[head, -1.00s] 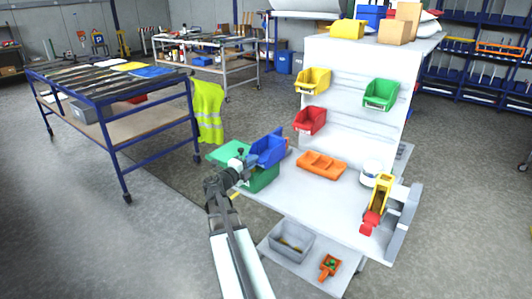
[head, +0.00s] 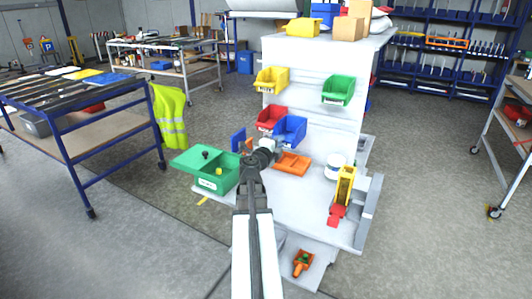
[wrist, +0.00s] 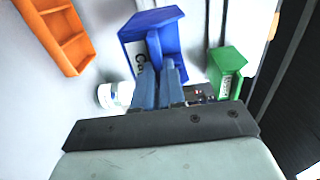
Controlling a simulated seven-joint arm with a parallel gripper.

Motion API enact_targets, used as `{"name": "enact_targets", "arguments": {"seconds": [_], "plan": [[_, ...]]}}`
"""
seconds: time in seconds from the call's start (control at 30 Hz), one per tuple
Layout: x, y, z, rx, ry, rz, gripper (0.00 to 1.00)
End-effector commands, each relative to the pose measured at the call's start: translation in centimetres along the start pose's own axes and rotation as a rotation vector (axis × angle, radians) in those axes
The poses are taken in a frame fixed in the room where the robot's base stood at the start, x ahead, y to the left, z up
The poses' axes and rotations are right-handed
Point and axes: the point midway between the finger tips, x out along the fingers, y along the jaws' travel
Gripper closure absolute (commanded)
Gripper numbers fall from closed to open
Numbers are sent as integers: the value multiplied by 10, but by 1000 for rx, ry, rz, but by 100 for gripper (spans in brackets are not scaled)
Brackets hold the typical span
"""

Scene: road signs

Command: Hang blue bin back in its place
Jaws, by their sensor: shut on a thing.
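The blue bin (head: 290,130) is in my gripper (head: 274,148), raised above the bench top in front of the panel. In the head view it appears just right of the red bin (head: 268,117), below the yellow bin (head: 270,79) and the green bin (head: 338,89). Those three bins hang on the white panel (head: 307,85). In the wrist view the fingers (wrist: 160,82) are shut on the blue bin (wrist: 135,28), which shows a white label. I cannot tell whether the blue bin touches the panel.
A green lidded box (head: 218,180) stands at the bench's left end. An orange tray (head: 292,164), a white container (head: 336,162) and a yellow-red object (head: 343,190) are on the bench (head: 300,205). A blue-framed table (head: 75,130) stands to the left.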

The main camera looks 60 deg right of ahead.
Motion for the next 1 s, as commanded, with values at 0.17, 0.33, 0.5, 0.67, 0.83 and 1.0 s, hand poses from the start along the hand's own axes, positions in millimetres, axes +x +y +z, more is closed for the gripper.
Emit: {"name": "enact_targets", "arguments": {"seconds": [0.17,0.33,0.5,0.67,0.83,1.0], "plan": [[10,-8,-8,0,-10,-2,100],[13,-9,-8,-1,-13,-2,100],[20,-9,-8,-1,-12,-2,100],[30,-9,-8,-1,-11,-2,100],[43,-8,-7,0,-11,-2,100],[55,-8,-7,0,-11,-2,100]]}}
